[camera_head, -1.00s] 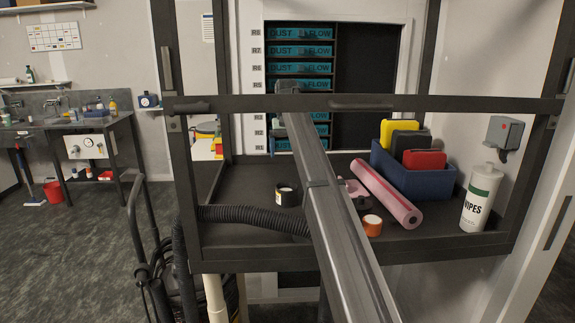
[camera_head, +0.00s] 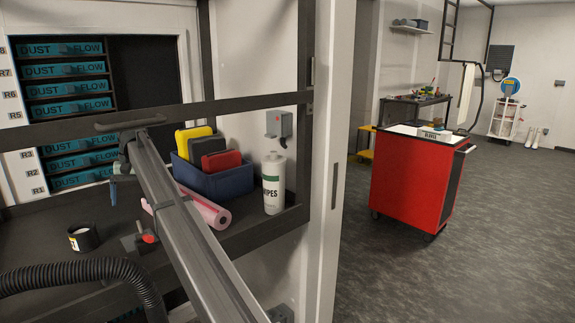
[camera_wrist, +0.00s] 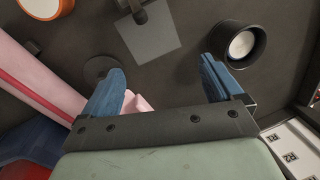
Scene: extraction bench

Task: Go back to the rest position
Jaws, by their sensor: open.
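My gripper (camera_wrist: 160,88) is open and empty, with its two blue fingers well apart in the wrist view. In the head view my gripper (camera_head: 113,184) is at the far end of my arm, over the dark shelf (camera_head: 40,235), largely hidden behind the arm and the frame bar. In the wrist view a black cup with a pale top (camera_wrist: 238,45) lies beyond the right finger, and a pink roll (camera_wrist: 40,70) lies to the left. The gap between the fingers holds nothing.
A dark frame bar (camera_head: 220,107) crosses in front of the shelf. A blue bin of cases (camera_head: 215,180) and a wipes canister (camera_head: 273,185) stand right of my arm. A white post (camera_head: 335,150) and red cart (camera_head: 410,185) are further right, with open floor around the cart.

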